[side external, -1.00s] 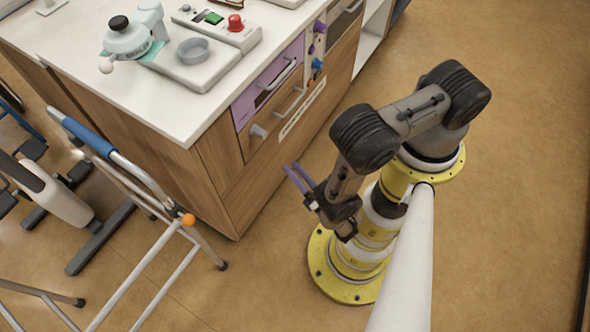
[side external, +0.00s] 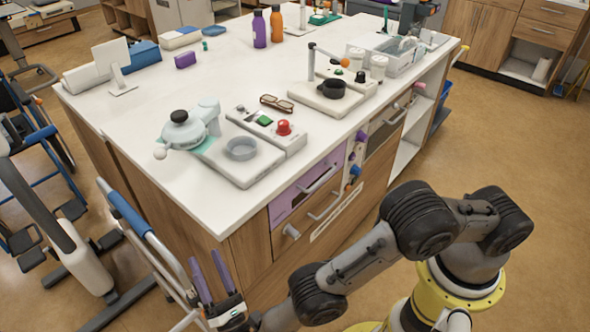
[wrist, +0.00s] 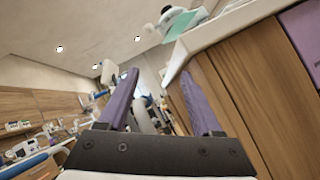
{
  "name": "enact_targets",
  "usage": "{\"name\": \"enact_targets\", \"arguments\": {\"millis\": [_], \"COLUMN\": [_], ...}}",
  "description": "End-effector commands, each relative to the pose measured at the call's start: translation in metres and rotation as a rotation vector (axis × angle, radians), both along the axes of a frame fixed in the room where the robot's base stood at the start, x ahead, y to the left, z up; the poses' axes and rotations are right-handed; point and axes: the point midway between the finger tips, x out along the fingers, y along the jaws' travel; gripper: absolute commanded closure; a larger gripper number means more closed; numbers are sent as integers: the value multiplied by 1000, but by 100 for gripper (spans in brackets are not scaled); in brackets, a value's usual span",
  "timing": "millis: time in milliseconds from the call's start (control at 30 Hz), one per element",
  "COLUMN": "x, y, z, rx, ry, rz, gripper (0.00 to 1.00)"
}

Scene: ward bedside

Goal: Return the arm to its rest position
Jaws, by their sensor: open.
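My gripper (side external: 210,277) has two purple fingers standing apart with nothing between them. In the side external view it is low at the bottom, in front of the counter's near corner and beside the walking frame. The fingers point up. In the wrist view my gripper (wrist: 163,100) is open and empty, with the counter's wooden side (wrist: 245,95) to the right of and behind the right finger. My arm is bent, with its elbow to the right of the gripper, in front of the drawers. The lower part of the arm is cut off by the picture's edge.
The white counter (side external: 215,205) carries a teapot-like device (side external: 188,128), a panel with a red knob (side external: 283,128), glasses (side external: 277,104) and bottles (side external: 260,30). A walking frame (side external: 150,240) with blue grips stands at the left. Open floor (side external: 510,120) lies right of the counter.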

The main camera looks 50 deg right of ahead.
Motion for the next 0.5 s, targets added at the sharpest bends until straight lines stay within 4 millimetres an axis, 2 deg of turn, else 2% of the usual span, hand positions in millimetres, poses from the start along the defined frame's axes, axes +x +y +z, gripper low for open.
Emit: {"name": "enact_targets", "arguments": {"millis": [33,267,367,500], "x": [15,86,120,166], "y": [4,18,21,17], "z": [11,58,89,148], "rx": [48,334,494,769], "ry": [10,86,129,203], "rz": [30,230,331,484], "gripper": [34,34,34,34]}}
